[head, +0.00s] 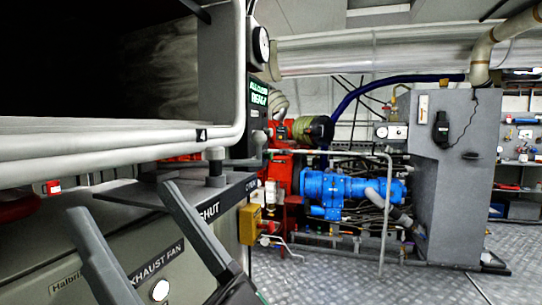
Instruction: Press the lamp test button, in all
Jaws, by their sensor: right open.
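My right gripper (126,199) comes up from the bottom left of the head view. Its two grey fingers stand wide apart, with nothing between them. They are in front of a grey panel lettered "EXHAUST FAN" (155,262). A round white button or lamp (160,290) sits on this panel below the lettering, seen between the fingers. A small red square (54,187) shows further left. I cannot tell which part, if any, is the lamp test button. My left gripper is not in view.
Beyond stand a blue machine (345,188) and a grey cabinet (455,190). The floor at lower right is clear.

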